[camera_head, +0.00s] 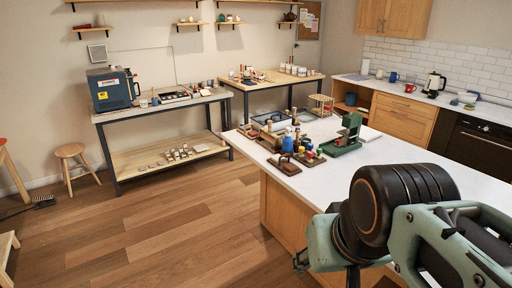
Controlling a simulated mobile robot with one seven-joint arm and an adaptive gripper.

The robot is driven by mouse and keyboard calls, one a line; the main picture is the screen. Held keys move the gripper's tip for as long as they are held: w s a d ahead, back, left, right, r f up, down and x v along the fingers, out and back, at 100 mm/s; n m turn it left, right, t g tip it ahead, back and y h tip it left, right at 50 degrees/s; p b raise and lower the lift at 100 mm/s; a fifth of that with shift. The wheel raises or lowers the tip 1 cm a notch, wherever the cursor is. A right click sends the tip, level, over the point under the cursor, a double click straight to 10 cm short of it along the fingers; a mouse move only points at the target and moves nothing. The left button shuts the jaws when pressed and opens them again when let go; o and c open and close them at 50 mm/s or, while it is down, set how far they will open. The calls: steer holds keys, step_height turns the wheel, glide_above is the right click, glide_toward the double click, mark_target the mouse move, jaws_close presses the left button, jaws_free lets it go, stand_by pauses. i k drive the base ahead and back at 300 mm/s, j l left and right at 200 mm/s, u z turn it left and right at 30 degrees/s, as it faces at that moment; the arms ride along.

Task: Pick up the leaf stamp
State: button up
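I cannot tell which small item is the leaf stamp at this size. A cluster of small tools with wooden and coloured handles (307,155) stands on the near island counter, in the middle of the view; one of its pieces may be the stamp. My arm fills the lower right, well apart from that cluster. Dark parts that may belong to my gripper (326,268) show at the bottom edge, partly hidden and cut off. Its fingers cannot be made out, nor whether it holds anything.
The wooden floor (165,225) between is open.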

mark_target(302, 149)
steer(key=i+j+u, duration=0.25)
steer(key=i+j, duration=0.15)
steer(key=j, duration=0.15)
steer(key=i+j+u, duration=0.25)
steer(key=i+j, duration=0.2)
steer(key=i+j+z, duration=0.1)
steer(key=i+z, duration=0.15)
steer(key=i, duration=0.2)
steer(key=i+j+z, duration=0.25)
steer(key=i, duration=0.25)
steer(key=i+l+z, duration=0.1)
steer(key=i+z, duration=0.35)
steer(key=z, duration=0.25)
steer(key=i+z, duration=0.3)
steer(key=i+l+z, duration=0.25)
steer(key=i, duration=0.15)
steer(key=i+z, duration=0.25)
steer(key=i, duration=0.15)
steer(key=k+l+u, duration=0.2)
steer(key=k+l, duration=0.2)
steer(key=k, duration=0.15)
